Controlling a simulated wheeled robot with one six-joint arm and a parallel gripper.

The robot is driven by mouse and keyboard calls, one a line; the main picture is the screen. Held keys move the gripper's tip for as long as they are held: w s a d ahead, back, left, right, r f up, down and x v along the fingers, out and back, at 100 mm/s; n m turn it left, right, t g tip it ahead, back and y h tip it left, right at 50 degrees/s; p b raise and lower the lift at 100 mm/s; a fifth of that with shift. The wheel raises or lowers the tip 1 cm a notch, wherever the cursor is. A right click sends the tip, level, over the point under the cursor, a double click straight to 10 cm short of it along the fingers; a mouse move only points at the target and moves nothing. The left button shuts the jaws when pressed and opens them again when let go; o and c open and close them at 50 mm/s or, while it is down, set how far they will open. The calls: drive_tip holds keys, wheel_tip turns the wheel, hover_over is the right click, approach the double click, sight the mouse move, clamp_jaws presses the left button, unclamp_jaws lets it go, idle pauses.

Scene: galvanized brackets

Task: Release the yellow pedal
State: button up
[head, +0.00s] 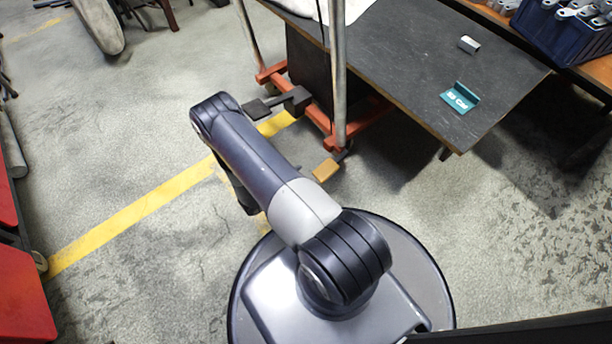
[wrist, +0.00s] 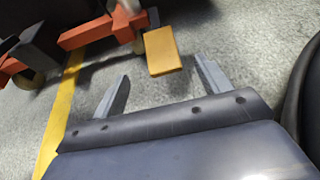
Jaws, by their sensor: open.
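The yellow pedal (head: 326,170) is a small yellow block low on the near end of an orange wheeled frame, close to the floor. In the wrist view the yellow pedal (wrist: 162,51) shows beyond my gripper (wrist: 162,75), whose two grey fingers are spread apart. The pedal appears between the lines of the fingers, a little past the tips, nearer the right finger. I see no contact between them. The gap in depth is hard to judge.
The orange frame (head: 318,115) has upright metal posts and a black pedal-like block (head: 258,108) at left. A dark table (head: 410,60) stands on the right with a teal bracket (head: 460,97) on it. The floor to the left is open, crossed by a yellow line (head: 130,216).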

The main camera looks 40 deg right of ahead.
sight(324, 171)
drive_tip(key=b+x, duration=0.2)
drive_tip(key=x, duration=0.3)
drive_tip(key=f+b+x, duration=0.1)
drive_tip(key=x, duration=0.5)
drive_tip(key=shift+f+b, duration=0.15)
drive_tip(key=shift+b, duration=0.25)
drive_tip(key=shift+c, duration=0.4)
